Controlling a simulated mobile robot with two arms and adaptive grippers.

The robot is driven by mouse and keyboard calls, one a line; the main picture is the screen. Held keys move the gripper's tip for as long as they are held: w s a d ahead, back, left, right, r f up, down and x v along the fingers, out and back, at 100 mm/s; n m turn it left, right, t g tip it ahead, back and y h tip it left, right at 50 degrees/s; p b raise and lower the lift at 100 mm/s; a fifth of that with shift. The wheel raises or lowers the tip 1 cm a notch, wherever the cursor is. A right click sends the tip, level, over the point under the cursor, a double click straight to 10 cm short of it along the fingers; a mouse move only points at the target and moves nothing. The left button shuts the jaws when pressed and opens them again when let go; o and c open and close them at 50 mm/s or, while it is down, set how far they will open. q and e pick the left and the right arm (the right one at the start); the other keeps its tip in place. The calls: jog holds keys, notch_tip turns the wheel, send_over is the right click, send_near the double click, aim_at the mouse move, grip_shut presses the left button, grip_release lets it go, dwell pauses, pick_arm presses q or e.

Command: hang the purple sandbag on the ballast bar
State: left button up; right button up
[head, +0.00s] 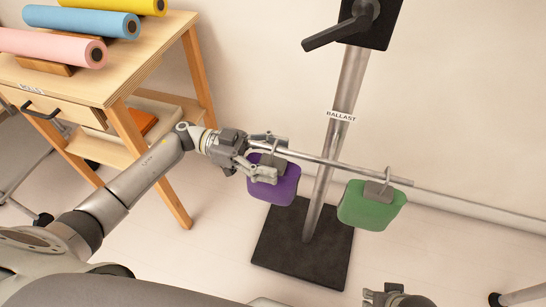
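The purple sandbag (276,185) is at the left end of the ballast bar (328,161), below it. Its thin hook (275,146) reaches up to the bar and appears to be over it. My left gripper (266,157) comes in from the left at the sandbag's grey top. Its fingers look spread apart, one behind near the bar and one in front over the upper part of the bag. The fingers partly hide the grey top, so contact is unclear. My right gripper (385,296) is at the bottom edge, partly cut off.
A green sandbag (371,206) hangs on the bar's right part. The metal post (325,187) labelled BALLAST rises from a black base plate (302,250). A wooden table (130,72) with coloured rolls stands at left. The floor around is mostly clear.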

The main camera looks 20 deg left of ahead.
pick_arm(q)
jog(key=shift+f, duration=0.4)
jog(key=a, duration=1.2)
jog(key=shift+r, duration=0.3)
